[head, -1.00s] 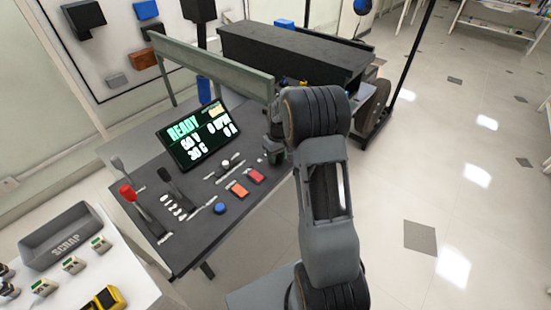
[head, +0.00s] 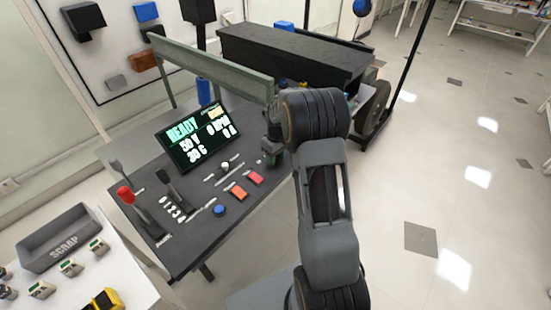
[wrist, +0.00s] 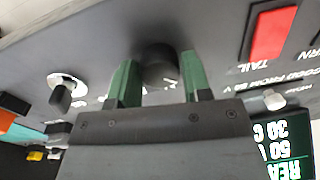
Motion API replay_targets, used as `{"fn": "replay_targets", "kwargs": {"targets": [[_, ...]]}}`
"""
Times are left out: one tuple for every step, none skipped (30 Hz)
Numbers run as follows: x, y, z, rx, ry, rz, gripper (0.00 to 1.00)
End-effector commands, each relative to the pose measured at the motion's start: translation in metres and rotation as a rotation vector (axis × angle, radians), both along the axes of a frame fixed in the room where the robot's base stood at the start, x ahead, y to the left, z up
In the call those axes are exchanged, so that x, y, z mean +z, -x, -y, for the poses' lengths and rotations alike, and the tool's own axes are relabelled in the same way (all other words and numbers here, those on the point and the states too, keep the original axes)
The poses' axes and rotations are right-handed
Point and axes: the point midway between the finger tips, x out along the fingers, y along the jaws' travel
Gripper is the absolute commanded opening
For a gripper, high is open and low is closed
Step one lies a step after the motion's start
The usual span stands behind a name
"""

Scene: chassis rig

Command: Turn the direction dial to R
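My gripper (wrist: 157,68) has two green fingers standing apart on either side of a dark round knob (wrist: 160,66) in the wrist view. A narrow gap seems to show beside the knob, so the fingers look open around it. White marks show on the panel behind the knob; I cannot read its label or setting, nor tell surely that it is the direction dial. A second knob, grey on a white round plate (wrist: 63,93), is at left. In the head view my gripper (head: 272,158) is low at the right side of the dark console (head: 150,215) and hides what is under it.
A screen reading READY (head: 196,137) stands on the console. A green-grey rail (head: 210,67) runs behind.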

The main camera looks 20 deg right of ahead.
Motion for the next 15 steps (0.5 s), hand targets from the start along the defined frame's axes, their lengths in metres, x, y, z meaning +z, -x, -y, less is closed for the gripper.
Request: {"fn": "replay_targets", "kwargs": {"targets": [[0.0001, 0.0003, -0.0001, 0.000, 0.000, -0.001, 0.49], [-0.0001, 0.0006, 0.0002, 0.000, 0.000, -0.002, 0.52], [-0.0003, 0.0009, 0.0008, -0.001, 0.000, -0.003, 0.56], [-0.0006, 0.0012, 0.0013, -0.002, 0.000, -0.003, 0.59], [-0.0007, 0.0015, 0.0018, -0.003, 0.000, -0.004, 0.62], [-0.0008, 0.0018, 0.0024, -0.004, 0.000, -0.006, 0.66], [-0.0009, 0.0020, 0.0027, -0.005, 0.000, -0.006, 0.66], [-0.0010, 0.0022, 0.0029, -0.006, 0.000, -0.006, 0.66], [-0.0012, 0.0023, 0.0032, -0.006, 0.000, -0.007, 0.66], [-0.0013, 0.0025, 0.0032, -0.006, 0.000, -0.007, 0.66], [-0.0014, 0.0026, 0.0033, -0.006, 0.000, -0.007, 0.66], [-0.0014, 0.0026, 0.0033, -0.006, 0.000, -0.008, 0.66], [-0.0011, 0.0027, 0.0033, -0.006, 0.000, -0.008, 0.66], [-0.0005, 0.0026, 0.0034, -0.006, 0.000, -0.008, 0.66], [0.0012, 0.0025, 0.0035, -0.006, 0.000, -0.007, 0.66]]}}
